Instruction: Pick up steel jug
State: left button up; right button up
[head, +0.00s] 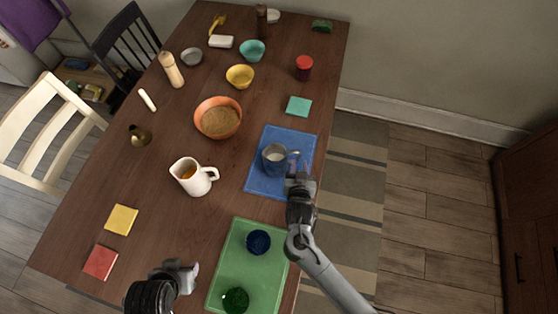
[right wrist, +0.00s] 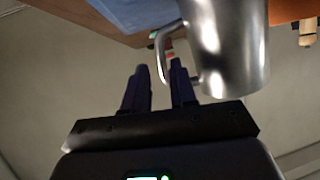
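The steel jug (head: 274,160) stands on the blue mat (head: 262,187) near the table's right edge. In the right wrist view its shiny body (right wrist: 232,45) is close up, with the handle (right wrist: 161,60) toward my gripper. My right gripper (head: 299,172) is at the handle side of the jug. In the right wrist view its two fingers (right wrist: 158,80) are apart, and the handle shows between their tips, nearer the right finger. A gap shows beside the left finger. My left gripper (head: 188,278) is low over the table's near end, away from the jug; its fingers are unclear.
A white pitcher (head: 188,178) stands left of the blue mat. An orange bowl (head: 218,122) is behind it. A green mat (head: 228,268) holds a blue bowl (head: 257,242) and a dark green item (head: 236,299). A teal square (head: 298,106) lies beyond the blue mat.

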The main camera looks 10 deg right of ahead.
aim_at(298, 158)
jog(key=shift+b+x, duration=0.55)
jog(key=shift+x, duration=2.15)
jog(key=shift+a+f, duration=0.1)
jog(key=shift+a, duration=0.05)
grip_shut()
